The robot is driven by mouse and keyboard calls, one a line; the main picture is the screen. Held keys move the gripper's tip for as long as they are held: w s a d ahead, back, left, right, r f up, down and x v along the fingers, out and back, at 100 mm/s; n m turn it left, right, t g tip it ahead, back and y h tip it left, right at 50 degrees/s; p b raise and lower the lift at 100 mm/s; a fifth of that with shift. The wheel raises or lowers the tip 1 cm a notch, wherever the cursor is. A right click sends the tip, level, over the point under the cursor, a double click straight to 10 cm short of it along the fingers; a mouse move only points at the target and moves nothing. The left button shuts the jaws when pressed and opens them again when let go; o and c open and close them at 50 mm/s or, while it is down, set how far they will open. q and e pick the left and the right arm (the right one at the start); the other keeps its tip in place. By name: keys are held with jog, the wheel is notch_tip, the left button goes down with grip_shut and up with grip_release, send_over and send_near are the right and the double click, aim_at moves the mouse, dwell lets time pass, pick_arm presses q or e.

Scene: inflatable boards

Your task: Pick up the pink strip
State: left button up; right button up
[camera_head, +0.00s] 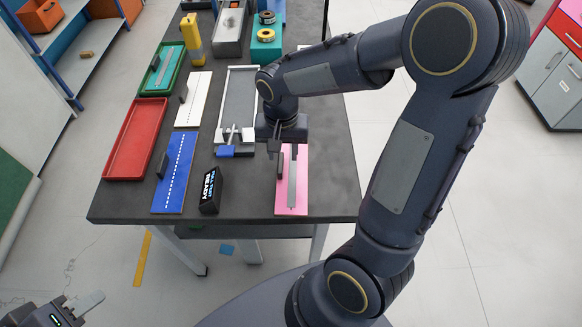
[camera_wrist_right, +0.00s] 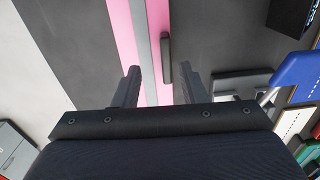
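The pink strip (camera_head: 301,185) lies flat near the front right of the dark table, with a grey band along its middle and a dark upright handle (camera_head: 280,165) at its left edge. My right gripper (camera_head: 282,150) is above the far end of the strip, fingers pointing down. In the right wrist view its fingers (camera_wrist_right: 162,74) are apart and empty, with the pink strip (camera_wrist_right: 126,30) and the handle (camera_wrist_right: 167,58) beyond them. Contact with the strip cannot be told. My left gripper (camera_head: 82,304) is at the bottom left, away from the table and partly cut off.
On the dark table (camera_head: 250,203) a black box (camera_head: 210,190), a blue strip (camera_head: 175,170), a white strip (camera_head: 193,98) and a red tray (camera_head: 136,138) lie left. The table's front edge is close to the pink strip.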

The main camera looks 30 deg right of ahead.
aim_at(280, 167)
jog(key=f, duration=0.2)
jog(key=a+f, duration=0.1)
jog(key=f, duration=0.1)
jog(key=shift+f, duration=0.9)
grip_shut()
